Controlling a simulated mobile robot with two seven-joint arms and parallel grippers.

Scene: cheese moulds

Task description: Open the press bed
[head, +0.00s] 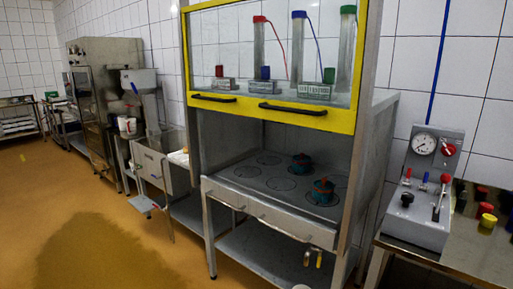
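The press stands at the centre of the head view as a tall steel frame. Its clear guard with a yellow frame (262,110) has two black handles, a left one (214,98) and a right one (292,109). The guard's lower edge is well above the press bed (262,183), leaving an open gap. The bed is a dark plate with several round marks. Upright cylinders (296,50) with red, blue and green caps show behind the guard. Neither gripper is in view.
A control panel (421,185) with a gauge, levers and coloured knobs stands on a steel table (482,240) at right. Small red and yellow pieces lie beside it. A steel sink (160,165) and machines line the left wall. The orange floor (90,235) is clear at left.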

